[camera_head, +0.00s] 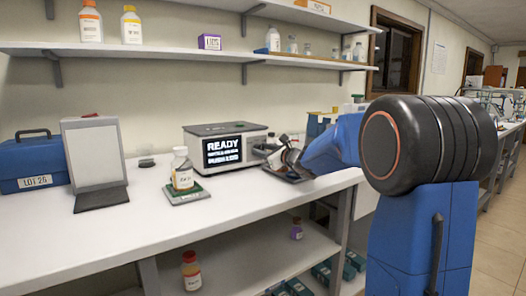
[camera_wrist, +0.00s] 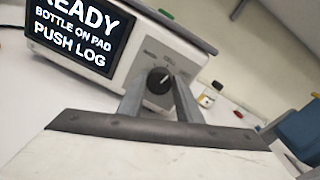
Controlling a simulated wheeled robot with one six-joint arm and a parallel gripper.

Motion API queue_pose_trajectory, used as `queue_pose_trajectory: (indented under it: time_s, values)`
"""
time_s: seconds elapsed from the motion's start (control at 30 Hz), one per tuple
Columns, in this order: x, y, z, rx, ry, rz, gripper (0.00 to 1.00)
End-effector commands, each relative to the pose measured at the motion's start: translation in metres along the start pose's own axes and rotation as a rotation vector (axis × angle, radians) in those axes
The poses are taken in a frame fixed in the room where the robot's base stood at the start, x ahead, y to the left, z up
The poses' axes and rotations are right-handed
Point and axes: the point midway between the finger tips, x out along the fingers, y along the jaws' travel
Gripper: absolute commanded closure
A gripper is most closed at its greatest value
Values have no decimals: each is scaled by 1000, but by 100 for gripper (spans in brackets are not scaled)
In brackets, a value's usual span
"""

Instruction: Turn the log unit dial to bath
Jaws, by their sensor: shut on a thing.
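The log unit (camera_head: 255,133) is a grey and white box on the bench. Its screen (camera_wrist: 82,28) reads "READY, BOTTLE ON PAD, PUSH LOG" in the wrist view, with the first letter cut off. The dial (camera_wrist: 160,80) is a round black knob with a pale pointer mark, on the panel right of the screen. My gripper (camera_wrist: 160,92) is shut on the dial, with one finger on each side. In the head view, my gripper (camera_head: 272,151) is at the unit's right end and hides the dial.
A bottle (camera_head: 182,174) stands on a green-edged pad (camera_head: 205,194) left of the unit. A tilted grey panel (camera_head: 97,155) and a blue case (camera_head: 32,165) are farther left. Shelves (camera_head: 180,52) run above the bench. The bench front (camera_head: 120,225) is clear.

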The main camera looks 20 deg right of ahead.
Motion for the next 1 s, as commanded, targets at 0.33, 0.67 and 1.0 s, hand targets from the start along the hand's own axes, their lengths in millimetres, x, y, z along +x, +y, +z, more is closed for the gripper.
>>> queue_pose_trajectory:
  time_s: [0.33,0.67,1.0]
  values:
    - [0,2,0,-326,17,-3,91]
    - [0,4,-1,-638,34,-8,91]
    - [0,4,-1,-917,48,-12,91]
